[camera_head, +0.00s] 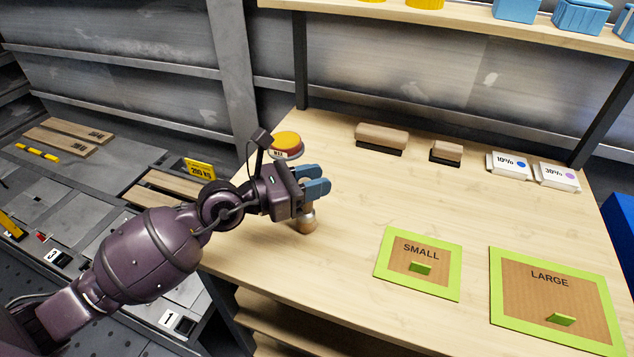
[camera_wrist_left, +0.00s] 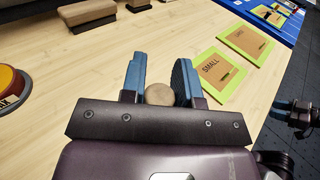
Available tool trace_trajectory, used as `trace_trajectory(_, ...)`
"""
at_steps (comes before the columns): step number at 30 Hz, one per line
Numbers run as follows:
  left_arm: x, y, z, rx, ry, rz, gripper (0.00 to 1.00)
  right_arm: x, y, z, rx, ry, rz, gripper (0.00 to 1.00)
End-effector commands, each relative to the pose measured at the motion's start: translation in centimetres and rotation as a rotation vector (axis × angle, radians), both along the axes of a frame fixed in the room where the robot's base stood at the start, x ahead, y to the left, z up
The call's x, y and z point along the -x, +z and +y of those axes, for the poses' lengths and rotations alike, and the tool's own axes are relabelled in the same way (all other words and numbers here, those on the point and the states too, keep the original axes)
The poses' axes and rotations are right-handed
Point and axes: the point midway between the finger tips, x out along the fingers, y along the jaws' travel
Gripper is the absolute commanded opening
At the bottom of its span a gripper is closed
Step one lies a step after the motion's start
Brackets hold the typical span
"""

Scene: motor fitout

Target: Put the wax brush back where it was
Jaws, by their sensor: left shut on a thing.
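My left gripper (camera_head: 316,181) is over the left front part of the wooden table, its blue fingers shut on a small round wooden piece that I take for the wax brush (camera_head: 307,221). The brush is upright below the fingers; I cannot tell whether its lower end touches the table. In the left wrist view its round wooden top (camera_wrist_left: 159,95) shows between the two fingers (camera_wrist_left: 160,62). The lower part is hidden there. A dark part at the right edge of the left wrist view looks like my right gripper (camera_wrist_left: 298,112); its jaws are unclear.
Green-edged SMALL (camera_head: 418,239) and LARGE (camera_head: 552,250) panels lie front right. The table's middle is clear.

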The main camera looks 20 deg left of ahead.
Motion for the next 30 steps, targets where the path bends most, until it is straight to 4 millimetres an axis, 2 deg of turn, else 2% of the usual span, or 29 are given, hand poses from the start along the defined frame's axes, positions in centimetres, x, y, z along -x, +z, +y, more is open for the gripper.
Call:
trace_trajectory(1,-0.01,-0.56,0.00,0.000,0.000,0.001,0.00,0.00,-0.27,-0.04,0.000,0.000,0.003,0.43)
trace_trajectory(14,-0.01,-0.65,-0.01,0.002,0.000,-0.003,0.00,-0.36,0.27,-0.03,0.001,0.001,-0.010,0.43)
trace_trajectory(15,-0.01,-0.71,0.00,0.002,0.000,-0.003,0.30,-0.36,0.25,-0.01,0.001,0.001,-0.010,0.43)
trace_trajectory(20,0.00,-0.63,0.00,0.001,0.000,-0.004,0.54,-0.30,0.17,0.09,0.000,0.003,-0.008,0.43)
trace_trajectory(30,0.00,-0.18,0.00,0.000,0.000,-0.006,0.54,-0.24,0.05,0.09,0.000,0.005,-0.004,0.43)
